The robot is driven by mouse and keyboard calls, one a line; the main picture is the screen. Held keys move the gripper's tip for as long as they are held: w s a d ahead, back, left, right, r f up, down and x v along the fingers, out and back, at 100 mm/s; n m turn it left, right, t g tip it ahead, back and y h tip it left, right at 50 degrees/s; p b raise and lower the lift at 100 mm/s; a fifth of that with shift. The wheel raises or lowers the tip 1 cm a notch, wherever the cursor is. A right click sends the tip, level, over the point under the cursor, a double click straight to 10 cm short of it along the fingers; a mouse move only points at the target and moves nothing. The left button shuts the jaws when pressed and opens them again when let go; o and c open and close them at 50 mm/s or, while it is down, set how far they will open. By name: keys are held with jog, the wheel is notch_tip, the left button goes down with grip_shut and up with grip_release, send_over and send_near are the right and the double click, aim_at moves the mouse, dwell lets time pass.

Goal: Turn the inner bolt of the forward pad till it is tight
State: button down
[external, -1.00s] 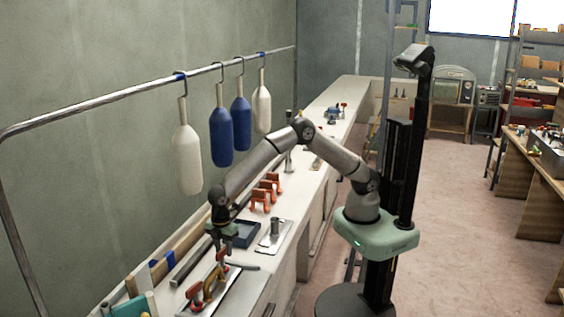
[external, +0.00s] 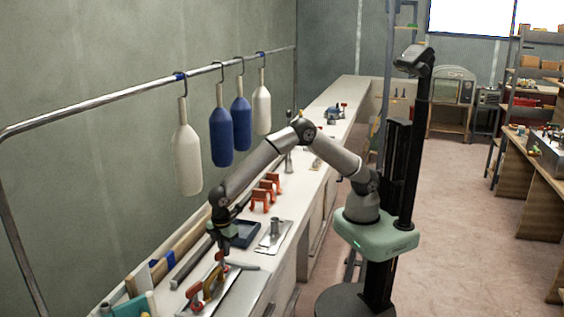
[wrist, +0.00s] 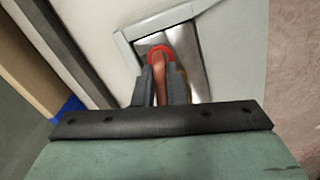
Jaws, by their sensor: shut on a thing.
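My gripper (wrist: 163,92) points down over the near end of the bench and is shut on a red-orange handle (wrist: 160,80), which shows between the fingers in the wrist view. A red ring (wrist: 160,52) shows just beyond the fingertips. A shiny metal plate (wrist: 186,45) lies below. In the external view my gripper (external: 220,246) is above a metal plate (external: 236,291) that carries red and brass-coloured parts (external: 212,284). I cannot make out the inner bolt or how the handle meets it; the fingers and the handle hide that spot.
A second plate with an upright post (external: 275,232), a dark blue tray (external: 243,234) and several orange clamps (external: 266,190) stand farther along the bench. Long bars (external: 186,268) lie on the wall side. Blue and white fenders (external: 186,158) hang from a rail above.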

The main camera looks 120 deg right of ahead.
jog(key=m, duration=0.4)
jog(key=shift+a+b, duration=0.2)
jog(key=shift+b, duration=0.2)
jog(key=shift+a+r+m, duration=0.1)
jog(key=shift+m, duration=0.75)
jog(key=shift+a+r+m, duration=0.1)
jog(key=shift+m, duration=0.75)
jog(key=c, duration=1.5)
grip_release()
jog(key=shift+c, duration=0.2)
jog(key=shift+o, duration=0.3)
jog(key=shift+f, duration=0.1)
notch_tip(320, 180, up, 18)
jog(key=shift+f, duration=0.25)
